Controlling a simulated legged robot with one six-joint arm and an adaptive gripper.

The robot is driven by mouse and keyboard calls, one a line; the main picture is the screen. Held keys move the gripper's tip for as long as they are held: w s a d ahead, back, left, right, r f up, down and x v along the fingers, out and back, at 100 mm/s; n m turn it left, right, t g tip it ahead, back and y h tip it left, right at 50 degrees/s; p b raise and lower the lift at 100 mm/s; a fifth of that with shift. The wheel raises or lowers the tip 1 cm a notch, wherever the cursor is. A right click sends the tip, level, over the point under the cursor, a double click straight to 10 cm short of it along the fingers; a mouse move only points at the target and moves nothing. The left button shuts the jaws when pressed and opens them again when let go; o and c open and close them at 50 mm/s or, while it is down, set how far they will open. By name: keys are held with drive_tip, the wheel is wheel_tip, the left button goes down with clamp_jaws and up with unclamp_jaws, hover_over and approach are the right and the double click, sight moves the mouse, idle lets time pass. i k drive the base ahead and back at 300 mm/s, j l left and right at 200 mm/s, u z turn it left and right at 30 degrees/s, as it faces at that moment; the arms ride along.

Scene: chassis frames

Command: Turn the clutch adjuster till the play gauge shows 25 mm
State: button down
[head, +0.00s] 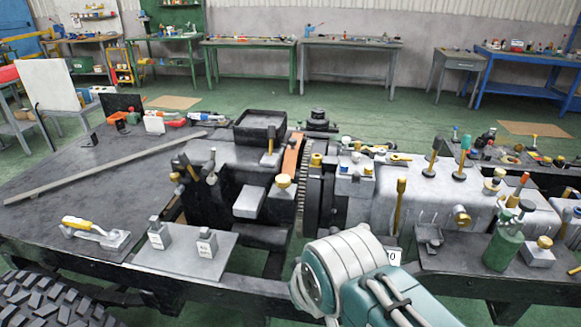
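A chassis frame (250,290) carries a dark engine block and a grey gearbox housing (420,205) on its right, with a toothed ring (303,190) between them. I cannot tell which part is the clutch adjuster. A brass round knob (462,216) sits on the housing's side, and a yellow-handled lever (400,198) stands in front of it. A small white plate (395,256) with a dark digit like 0 shows just above my arm and may be the play gauge; the rest of it is hidden or too small to read. My teal and white arm fills the bottom centre; my gripper does not show.
Two small grey blocks with labels (181,238) stand on a plate at the front left, beside a yellow-handled tool (92,232). A green bottle (504,244) stands at the right. Workbenches line the back wall, with open green floor before them.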

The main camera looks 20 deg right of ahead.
sight(364, 225)
drive_tip(key=z, duration=1.45)
